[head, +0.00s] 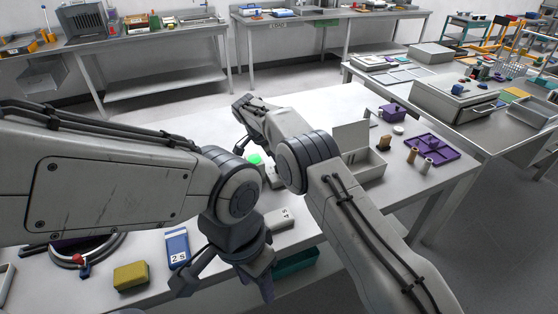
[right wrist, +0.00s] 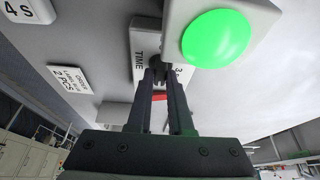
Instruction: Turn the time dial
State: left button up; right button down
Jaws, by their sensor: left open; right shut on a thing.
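The time dial is a dark knob (right wrist: 158,60) on a pale plate marked TIME (right wrist: 139,50), seen in the right wrist view. My right gripper (right wrist: 159,74) is shut on the knob, and its fingers hide much of it and part of the plate's lettering. A bit of red shows between the fingers. In the head view my right arm hides the dial and the right gripper's fingertips. My left gripper (head: 226,285) is open and empty over the front of the table, pointing down, away from the dial.
A glowing green dome (right wrist: 215,38) sits close beside the dial and also shows in the head view (head: 255,159). A 4 S block (head: 281,218), a blue 2 S block (head: 177,248) and a yellow block (head: 130,276) lie near my left gripper. A purple tray (head: 433,150) is farther right.

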jog(key=shift+a, duration=0.1)
dwell(0.4)
jog(key=c, duration=0.8)
grip_release()
jog(key=shift+r, duration=0.1)
